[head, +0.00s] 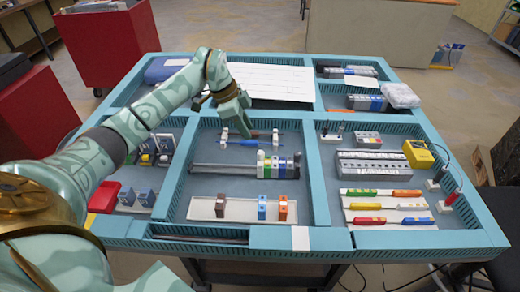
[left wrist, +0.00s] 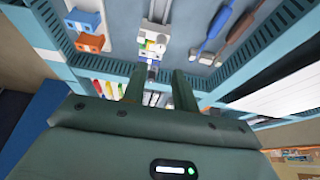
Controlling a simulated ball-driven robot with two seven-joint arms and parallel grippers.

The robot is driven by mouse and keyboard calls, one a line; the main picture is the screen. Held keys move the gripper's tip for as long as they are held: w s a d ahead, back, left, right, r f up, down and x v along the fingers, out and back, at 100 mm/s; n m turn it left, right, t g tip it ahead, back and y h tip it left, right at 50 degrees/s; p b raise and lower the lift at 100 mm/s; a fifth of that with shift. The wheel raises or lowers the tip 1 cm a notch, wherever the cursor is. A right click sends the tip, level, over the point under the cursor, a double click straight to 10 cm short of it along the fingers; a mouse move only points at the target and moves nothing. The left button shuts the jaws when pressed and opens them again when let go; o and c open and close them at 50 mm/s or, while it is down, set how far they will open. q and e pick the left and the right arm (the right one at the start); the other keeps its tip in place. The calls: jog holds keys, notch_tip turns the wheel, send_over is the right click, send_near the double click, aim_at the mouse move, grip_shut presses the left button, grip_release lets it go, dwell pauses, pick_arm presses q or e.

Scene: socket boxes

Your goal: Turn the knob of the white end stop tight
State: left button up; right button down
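A row of terminal blocks (head: 279,167) sits on a grey rail (head: 222,168) in the middle compartment. A white piece (head: 261,164) with some green stands at the row's left end and looks like the end stop; its knob is too small to make out. In the left wrist view, the white piece (left wrist: 150,45) shows beyond the fingertips, with the rail running up from it. My left gripper (head: 236,134) is above the compartment, left of and behind the row, apart from it. Its two fingers (left wrist: 158,80) are spread with nothing between them. My right gripper is out of view.
A white tray (head: 238,209) with orange, blue and brown parts lies in front. Teal dividers (head: 316,180) bound the compartment.

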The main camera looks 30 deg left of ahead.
aim_at(260, 152)
pick_arm(q)
jog(key=b+x, duration=0.2)
jog(key=x, duration=0.7)
jog(key=shift+w+d+f, duration=0.1)
jog(key=shift+f, duration=0.15)
grip_shut()
